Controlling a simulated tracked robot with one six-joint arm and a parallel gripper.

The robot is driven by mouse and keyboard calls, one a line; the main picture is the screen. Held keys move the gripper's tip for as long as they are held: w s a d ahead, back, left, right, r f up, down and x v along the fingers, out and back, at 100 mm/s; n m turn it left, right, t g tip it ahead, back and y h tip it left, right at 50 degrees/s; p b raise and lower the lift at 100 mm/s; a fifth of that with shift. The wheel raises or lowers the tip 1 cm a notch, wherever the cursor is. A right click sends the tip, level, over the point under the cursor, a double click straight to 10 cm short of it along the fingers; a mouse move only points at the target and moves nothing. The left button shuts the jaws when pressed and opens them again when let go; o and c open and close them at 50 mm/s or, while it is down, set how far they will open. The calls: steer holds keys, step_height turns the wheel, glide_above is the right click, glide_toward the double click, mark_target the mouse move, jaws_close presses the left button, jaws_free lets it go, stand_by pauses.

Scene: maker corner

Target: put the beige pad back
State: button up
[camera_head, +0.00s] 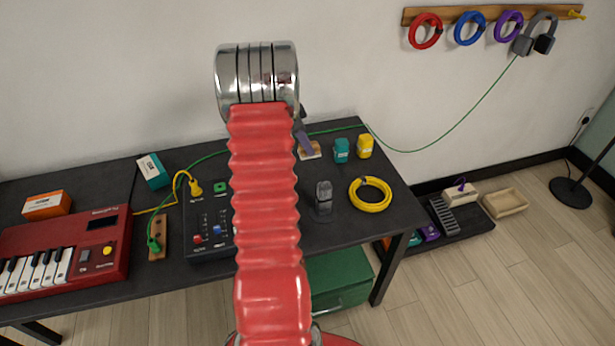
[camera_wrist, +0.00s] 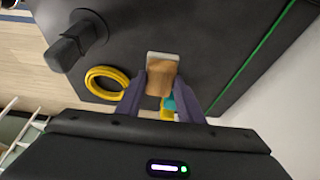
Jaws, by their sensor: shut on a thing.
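The beige pad (camera_head: 311,151) shows at the back of the dark table in the head view, at the tip of my gripper (camera_head: 303,132). In the wrist view the pad (camera_wrist: 161,79) is a small tan block with a pale edge, between the two purple fingers of my gripper (camera_wrist: 160,72). The fingers are shut on its sides. Whether the pad touches the table or hangs just above it I cannot tell. My red arm hides part of the table and most of the gripper in the head view.
A teal block (camera_head: 341,150) and a yellow block (camera_head: 364,146) stand just right of the pad. A yellow cable coil (camera_head: 370,194) and a dark upright object (camera_head: 324,195) are nearer. A mixer (camera_head: 205,225) is left of my arm. A green cable (camera_head: 345,130) runs along the back.

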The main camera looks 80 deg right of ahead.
steer(key=shift+f, duration=3.1)
steer(key=shift+f, duration=1.85)
steer(key=o, duration=1)
steer(key=shift+f, duration=0.1)
steer(key=v, duration=1.2)
steer(key=shift+a, duration=0.1)
